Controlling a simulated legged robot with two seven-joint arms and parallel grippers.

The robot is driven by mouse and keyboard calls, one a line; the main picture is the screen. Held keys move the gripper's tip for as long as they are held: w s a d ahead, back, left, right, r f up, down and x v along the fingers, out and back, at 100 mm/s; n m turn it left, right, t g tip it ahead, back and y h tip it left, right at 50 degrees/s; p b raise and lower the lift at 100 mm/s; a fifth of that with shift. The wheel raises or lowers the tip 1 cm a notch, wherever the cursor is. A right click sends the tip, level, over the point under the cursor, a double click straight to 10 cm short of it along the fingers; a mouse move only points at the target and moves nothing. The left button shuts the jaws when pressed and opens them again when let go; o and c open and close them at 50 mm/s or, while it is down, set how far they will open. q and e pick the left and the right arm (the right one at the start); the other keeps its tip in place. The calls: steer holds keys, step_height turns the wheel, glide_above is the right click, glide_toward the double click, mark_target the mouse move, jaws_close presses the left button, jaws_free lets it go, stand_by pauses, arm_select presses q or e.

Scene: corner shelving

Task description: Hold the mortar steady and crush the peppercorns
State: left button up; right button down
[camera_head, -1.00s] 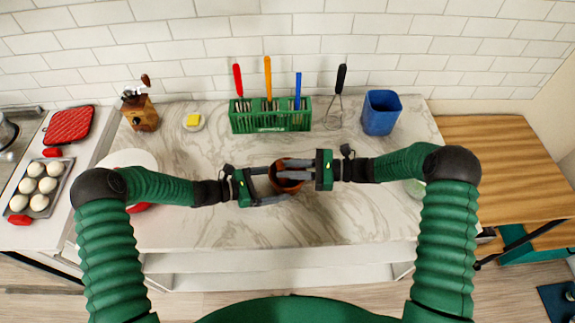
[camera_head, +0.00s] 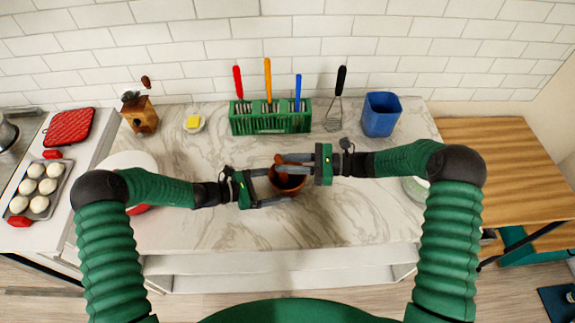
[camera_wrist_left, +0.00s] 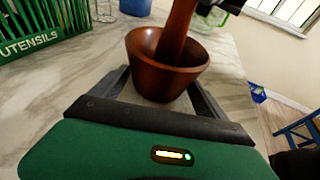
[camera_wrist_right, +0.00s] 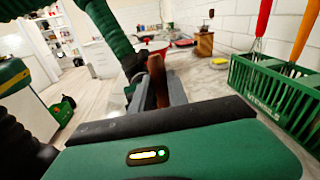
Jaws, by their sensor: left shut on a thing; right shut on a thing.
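The brown wooden mortar (camera_head: 287,186) stands on the marble counter and shows large in the left wrist view (camera_wrist_left: 160,80). My left gripper (camera_head: 276,188) is shut on the mortar, one finger on each side of its body. The brown pestle (camera_head: 279,162) stands in the mortar with its lower end inside the bowl, slightly tilted in the left wrist view (camera_wrist_left: 178,30). My right gripper (camera_head: 284,166) is shut on the pestle above the mortar; the pestle also shows between its fingers in the right wrist view (camera_wrist_right: 157,80). No peppercorns can be made out inside the bowl.
Behind stands a green utensil rack (camera_head: 270,120) with red, orange and blue handled tools. A whisk (camera_head: 336,108) and blue cup (camera_head: 381,114) are right of it. The counter front is clear.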

steer(key=shift+w+a, duration=0.15)
steer(key=shift+w, duration=0.25)
steer(key=shift+f, duration=1.1)
steer(key=shift+r, duration=0.15)
steer(key=shift+r, duration=1)
steer(key=shift+w+d, duration=0.5)
steer(key=shift+d, duration=0.4)
